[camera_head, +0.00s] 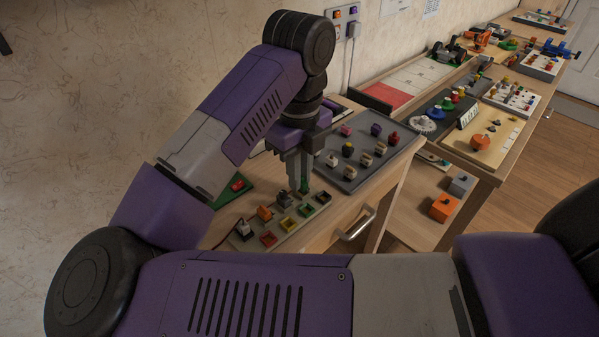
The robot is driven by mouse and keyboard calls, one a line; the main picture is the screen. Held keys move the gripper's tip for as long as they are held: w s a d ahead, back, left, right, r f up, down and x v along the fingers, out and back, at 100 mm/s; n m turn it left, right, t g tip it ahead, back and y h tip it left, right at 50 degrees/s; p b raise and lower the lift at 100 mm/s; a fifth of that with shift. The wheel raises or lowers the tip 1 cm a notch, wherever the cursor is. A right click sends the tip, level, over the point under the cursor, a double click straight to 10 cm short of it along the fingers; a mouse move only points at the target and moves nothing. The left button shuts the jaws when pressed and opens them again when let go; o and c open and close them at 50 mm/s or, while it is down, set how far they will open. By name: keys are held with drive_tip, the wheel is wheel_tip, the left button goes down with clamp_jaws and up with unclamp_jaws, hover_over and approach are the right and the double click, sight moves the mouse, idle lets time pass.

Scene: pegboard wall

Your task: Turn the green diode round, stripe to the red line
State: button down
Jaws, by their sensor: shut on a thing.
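My gripper (301,187) points down over the grey board (255,246) on the wooden bench. It is shut on the green diode (304,186), a small green piece between the fingertips, mostly hidden by the fingers. The diode is just above or at the board; I cannot tell whether it touches. I cannot make out its stripe or a red line. Several small blocks stand along the board's back row, one orange (265,213).
A grey tray (350,187) with several coloured knobbed pieces lies right of the gripper. A green plate with a red piece (238,186) lies behind the board at left. A drawer handle (356,225) juts from the bench front. Another crowded bench stands at the right.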

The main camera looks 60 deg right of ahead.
drive_tip(key=shift+f+b, duration=0.35)
drive_tip(key=shift+f, duration=0.1)
drive_tip(key=c, duration=1.3)
unclamp_jaws()
drive_tip(key=shift+c, duration=0.2)
drive_tip(key=shift+r, duration=0.1)
drive_tip(key=shift+r+p, duration=1.45)
drive_tip(key=shift+r, duration=1)
